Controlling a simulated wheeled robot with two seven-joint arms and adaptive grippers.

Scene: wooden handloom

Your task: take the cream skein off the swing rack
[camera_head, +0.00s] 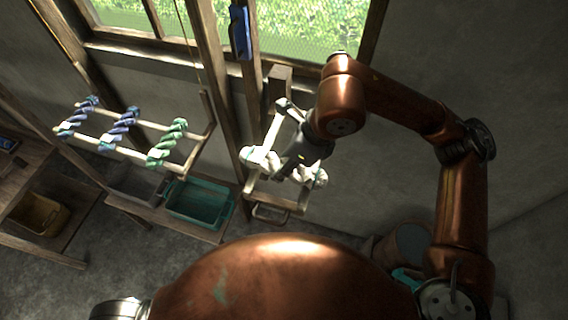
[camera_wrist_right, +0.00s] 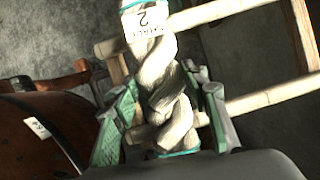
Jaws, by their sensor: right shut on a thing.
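The cream skein (camera_head: 262,158) is a twisted hank with pale teal bands at its ends. It lies across the rails of a small wooden rack (camera_head: 275,200) near the wall. My right gripper (camera_head: 301,166) comes from above and covers the skein's middle. In the right wrist view the skein (camera_wrist_right: 158,75) runs between the green-padded fingers of my right gripper (camera_wrist_right: 165,118), which is shut on it. My left gripper is out of view.
Another rack (camera_head: 190,163) at the left carries blue, purple and green skeins. A teal bin (camera_head: 200,203) stands on a low bench between the racks. A yellow-brown bin (camera_head: 40,214) is at far left. A wooden post (camera_head: 225,90) rises beside the cream skein's rack.

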